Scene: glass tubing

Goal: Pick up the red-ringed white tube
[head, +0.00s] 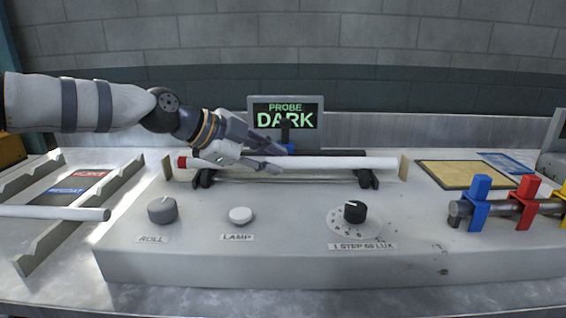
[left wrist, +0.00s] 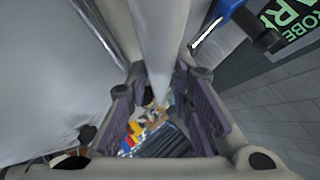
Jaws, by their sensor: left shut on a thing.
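The white tube (head: 340,162) lies level across dark cradle supports on the grey console, with its red ring (head: 182,162) at the left end. My left gripper (head: 278,158) reaches in from the left and is shut on the tube, left of its middle. In the left wrist view the tube (left wrist: 160,40) runs between the two finger pads of the gripper (left wrist: 168,105). The red ring is not visible there. In the head view the tube sits at cradle height, and I cannot tell whether it still touches the supports. My right gripper is not in view.
Another white tube (head: 50,213) lies on a rack at the left. A display reading "PROBE DARK" (head: 286,115) stands behind the cradle. Blue (head: 478,203) and red (head: 523,203) clamps on a bar are at the right. Knobs (head: 162,210) line the console front.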

